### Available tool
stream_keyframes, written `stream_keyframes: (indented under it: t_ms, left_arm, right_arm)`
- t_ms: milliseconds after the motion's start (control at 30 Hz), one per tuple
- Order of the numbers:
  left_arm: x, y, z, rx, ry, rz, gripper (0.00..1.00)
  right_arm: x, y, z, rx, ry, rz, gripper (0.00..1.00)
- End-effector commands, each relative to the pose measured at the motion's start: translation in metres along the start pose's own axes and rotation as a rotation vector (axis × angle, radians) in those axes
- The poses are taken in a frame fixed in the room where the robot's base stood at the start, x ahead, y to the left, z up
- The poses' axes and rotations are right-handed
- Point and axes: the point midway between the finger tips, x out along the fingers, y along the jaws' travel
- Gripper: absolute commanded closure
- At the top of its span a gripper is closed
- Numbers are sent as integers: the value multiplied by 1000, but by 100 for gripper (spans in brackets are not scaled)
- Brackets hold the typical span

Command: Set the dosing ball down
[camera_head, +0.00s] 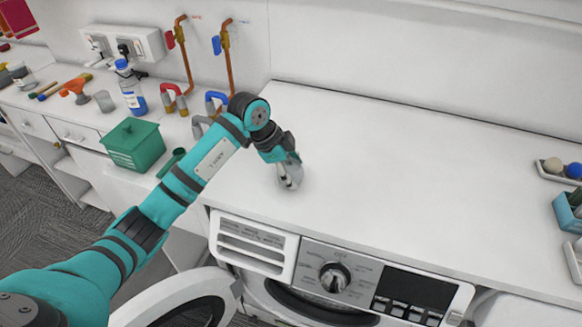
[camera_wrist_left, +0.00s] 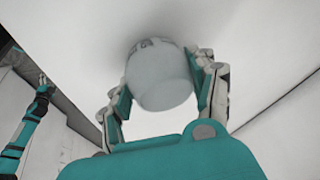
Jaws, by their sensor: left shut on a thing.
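The dosing ball (camera_wrist_left: 160,78) is a pale, cloudy, rounded cup in the left wrist view, between the two fingers of my left gripper (camera_wrist_left: 163,92). The fingers are shut on its sides. In the head view my left gripper (camera_head: 288,163) points down over the white worktop (camera_head: 400,180), above the washing machine. The ball (camera_head: 290,178) shows there at the fingertips, low over the worktop; I cannot tell whether it touches. Another teal arm of mine, with a small dark end (camera_wrist_left: 42,80), shows at the left of the wrist view, too small to read its jaws.
The worktop around the ball is clear. A tray with balls (camera_head: 558,169) and a blue bin (camera_head: 568,212) are at the far right. A green box (camera_head: 133,145), copper pipes (camera_head: 186,60) and a blue-capped bottle (camera_head: 130,88) are to the left. The washer door (camera_head: 185,297) stands open below.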

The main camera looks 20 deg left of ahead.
Motion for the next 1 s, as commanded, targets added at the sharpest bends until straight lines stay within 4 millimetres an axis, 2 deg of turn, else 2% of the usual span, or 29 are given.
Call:
stream_keyframes:
  t_ms: [167, 200, 333, 600, 733, 867, 1000]
  left_arm:
    - [2, 1, 1, 0, 0, 0, 61]
    - [2, 0, 0, 0, 0, 0, 37]
    - [1, 0, 0, 0, 0, 0, 20]
    - [1, 0, 0, 0, 0, 0, 18]
    - [-6, -1, 0, 0, 1, -3, 18]
    - [-26, -1, 1, 1, 1, -6, 18]
    - [-57, -1, 1, 2, 0, -7, 18]
  right_arm:
    - [2, 0, 0, 0, 0, 0, 18]
    - [1, 0, 0, 0, 0, 0, 18]
    - [1, 0, 0, 0, 0, 0, 18]
    - [1, 0, 0, 0, 0, 0, 18]
    - [3, 0, 0, 0, 0, 0, 18]
    - [10, 1, 1, -1, 0, 1, 18]
    - [18, 2, 2, -1, 0, 2, 18]
